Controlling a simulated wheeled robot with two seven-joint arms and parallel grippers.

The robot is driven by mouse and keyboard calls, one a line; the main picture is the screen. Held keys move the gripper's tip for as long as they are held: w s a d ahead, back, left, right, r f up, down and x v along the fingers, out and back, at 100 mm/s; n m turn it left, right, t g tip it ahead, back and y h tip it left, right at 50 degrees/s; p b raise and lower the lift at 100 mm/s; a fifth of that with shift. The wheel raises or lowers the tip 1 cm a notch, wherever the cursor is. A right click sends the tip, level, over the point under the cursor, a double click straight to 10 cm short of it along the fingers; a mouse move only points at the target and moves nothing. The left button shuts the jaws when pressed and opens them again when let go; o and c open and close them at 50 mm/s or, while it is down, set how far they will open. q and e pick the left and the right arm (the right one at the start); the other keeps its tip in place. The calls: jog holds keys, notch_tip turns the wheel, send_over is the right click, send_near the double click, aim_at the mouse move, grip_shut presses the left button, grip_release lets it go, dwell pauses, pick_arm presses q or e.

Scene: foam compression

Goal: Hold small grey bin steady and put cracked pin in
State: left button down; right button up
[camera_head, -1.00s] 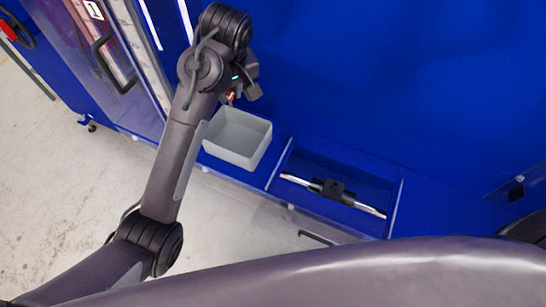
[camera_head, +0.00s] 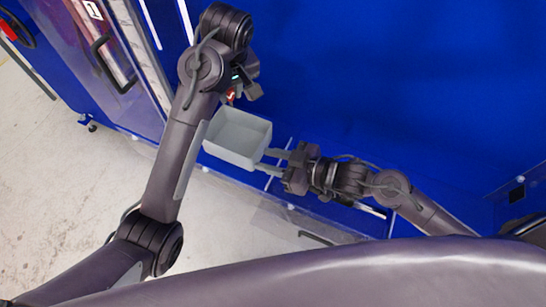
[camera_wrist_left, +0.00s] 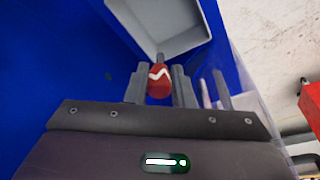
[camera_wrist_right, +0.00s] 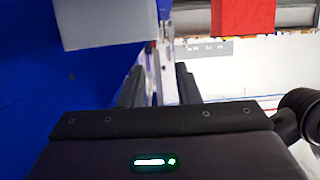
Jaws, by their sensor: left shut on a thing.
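The small grey bin (camera_head: 236,140) stands on the blue worktop, open side up. Its pale wall fills the top of the left wrist view (camera_wrist_left: 160,25) and shows at the upper left of the right wrist view (camera_wrist_right: 105,22). The cracked pin (camera_wrist_left: 159,82), red with a white zigzag, is between the fingers of my left gripper (camera_wrist_left: 158,88). In the head view this gripper (camera_head: 238,95) is just beyond the bin's far edge. My right gripper (camera_head: 273,160) points at the bin's right side. Its fingers (camera_wrist_right: 158,87) are apart with no object held; contact with the bin is unclear.
A blue recess with a silver bar (camera_head: 372,210) lies under my right arm, mostly hidden. A clear panel and a dark handle (camera_head: 317,238) are at the worktop's front. A red block (camera_wrist_right: 243,15) shows in the right wrist view. Blue surface beyond the bin is clear.

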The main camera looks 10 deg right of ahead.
aim_at(227, 150)
jog(key=x, duration=1.1)
jog(key=shift+w+a+f, duration=0.15)
jog(key=shift+w+f, duration=0.1)
jog(key=shift+w, duration=0.1)
grip_shut()
